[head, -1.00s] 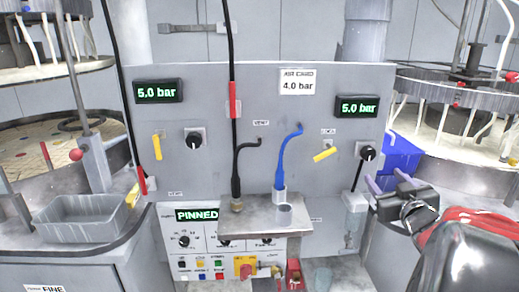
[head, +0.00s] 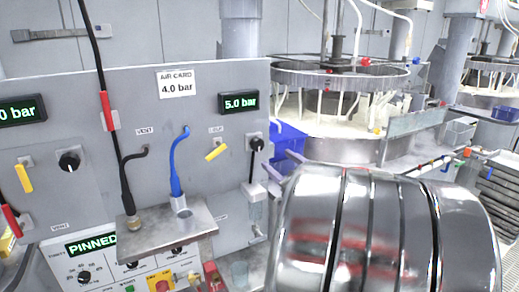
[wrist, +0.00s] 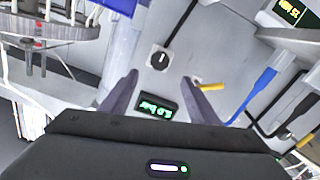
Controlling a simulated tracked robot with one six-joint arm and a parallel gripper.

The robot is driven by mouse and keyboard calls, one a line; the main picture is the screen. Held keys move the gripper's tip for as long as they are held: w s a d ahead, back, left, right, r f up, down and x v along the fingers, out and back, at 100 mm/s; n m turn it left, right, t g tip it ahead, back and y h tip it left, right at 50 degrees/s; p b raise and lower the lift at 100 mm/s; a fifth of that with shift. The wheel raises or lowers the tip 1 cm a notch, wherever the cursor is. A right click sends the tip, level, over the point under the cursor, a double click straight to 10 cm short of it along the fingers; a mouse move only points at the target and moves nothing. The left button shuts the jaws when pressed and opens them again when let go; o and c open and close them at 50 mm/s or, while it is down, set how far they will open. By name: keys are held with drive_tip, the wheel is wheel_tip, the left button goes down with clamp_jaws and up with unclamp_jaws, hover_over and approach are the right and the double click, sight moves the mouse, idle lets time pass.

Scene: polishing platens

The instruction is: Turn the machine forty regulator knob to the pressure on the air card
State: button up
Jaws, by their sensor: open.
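A black regulator knob (head: 256,144) with a pale pointer mark sits on the right of the grey panel, below a display (head: 239,102) reading 5.0 bar. The air card (head: 177,84) reads 4.0 bar. A second black knob (head: 69,160) is further left, under a partly cut-off display (head: 20,110). I read no machine number by either knob. In the wrist view, which is upside down, my gripper (wrist: 160,76) is open and empty. The right knob (wrist: 160,58) appears between and beyond its fingertips, apart from them, with the display (wrist: 155,107) also between the fingers.
A yellow lever (head: 216,152) and a blue hose (head: 177,165) are left of the right knob. A metal shelf (head: 190,222) juts from the panel below. A blue bin (head: 288,137) and a round polishing machine (head: 340,78) stand to the right.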

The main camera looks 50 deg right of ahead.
sight(259, 146)
drive_tip(key=x, duration=1.1)
drive_tip(key=shift+w+d, duration=0.1)
drive_tip(key=shift+w, duration=0.2)
